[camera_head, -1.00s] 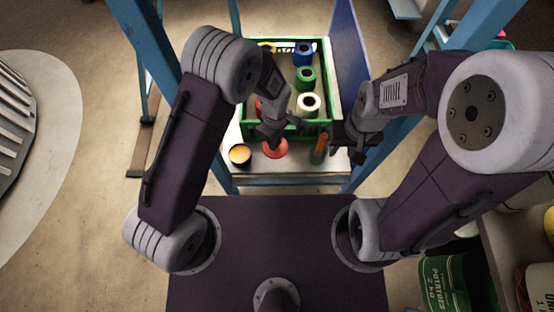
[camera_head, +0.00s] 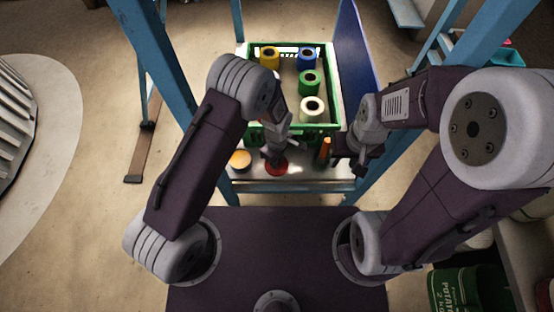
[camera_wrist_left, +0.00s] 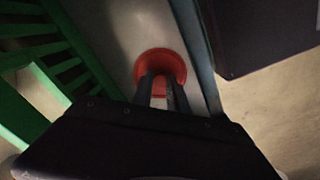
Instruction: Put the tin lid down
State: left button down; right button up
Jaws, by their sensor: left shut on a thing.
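The tin lid (camera_head: 277,170) is red and round, at the front edge of the pale metal shelf (camera_head: 300,179). My left gripper (camera_head: 275,158) comes down on it from above and is shut on it. In the left wrist view the red lid (camera_wrist_left: 152,57) shows at the fingertips (camera_wrist_left: 161,82), over the shelf surface; I cannot tell whether it touches the shelf. A round tin with an orange-yellow top (camera_head: 240,159) stands to its left. My right gripper (camera_head: 352,163) hangs to the right, apart from the lid; its finger gap is unclear.
A green crate (camera_head: 333,118) with several coloured spools stands just behind the lid. An orange-brown cylinder (camera_head: 324,150) stands to the right of the lid. Blue frame posts (camera_head: 160,65) flank the shelf, and a blue panel (camera_head: 357,60) rises at the right.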

pick_arm(q)
jog(key=c, duration=1.3)
grip_release()
jog(key=shift+f, duration=0.1)
notch_tip(320, 180, up, 12)
jog(key=p, duration=0.4)
jog(key=shift+r+p, duration=0.2)
jog(key=shift+p, duration=0.2)
